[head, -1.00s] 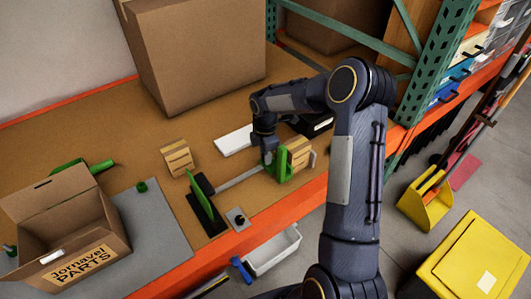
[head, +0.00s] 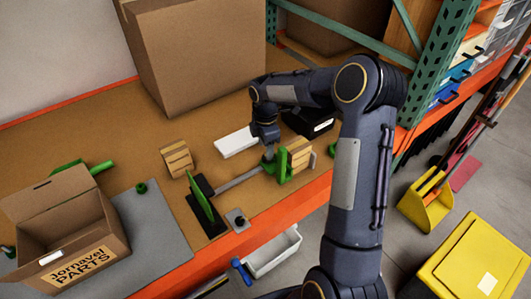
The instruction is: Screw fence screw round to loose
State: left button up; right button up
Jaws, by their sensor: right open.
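The green fence (head: 282,166) stands upright on a grey metal rail (head: 238,184) near the table's front edge. The fence screw is too small to make out; a small green part shows at the fence's left side, below my gripper. My right gripper (head: 268,154) points down just left of and behind the fence, over the rail. It is open; I cannot tell whether its fingers touch anything. My left gripper is not in view.
A striped wooden block (head: 299,153) is right of the fence, another (head: 177,159) farther left. A green plate (head: 199,198) stands on a black base at the rail's left end. A white slab (head: 236,142), black box (head: 309,123) and open carton (head: 72,256) are nearby.

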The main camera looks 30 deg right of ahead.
notch_tip(320, 180, up, 4)
jog(key=shift+f, duration=0.15)
dwell(0.6)
jog(key=shift+s+r, duration=0.1)
jog(key=shift+r, duration=0.1)
jog(key=s+a+r+m+t+y, duration=0.15)
jog(key=s+a+r+m, duration=0.35)
jog(key=s, duration=0.5)
jog(key=s+a+r+m+t+y, duration=0.1)
jog(key=s+a+r+m+t, duration=0.1)
jog(key=s+r+m, duration=0.6)
jog(key=s+a+f+m+t, duration=0.1)
jog(key=s+a+f+m, duration=0.1)
jog(key=s, duration=0.3)
jog(key=s+a+f+m+t+y, duration=0.1)
jog(key=s+a+f+m, duration=0.1)
jog(key=s, duration=0.3)
jog(key=shift+s+a+f+m, duration=0.15)
jog(key=shift+s+a+m, duration=0.2)
jog(key=shift+a, duration=0.2)
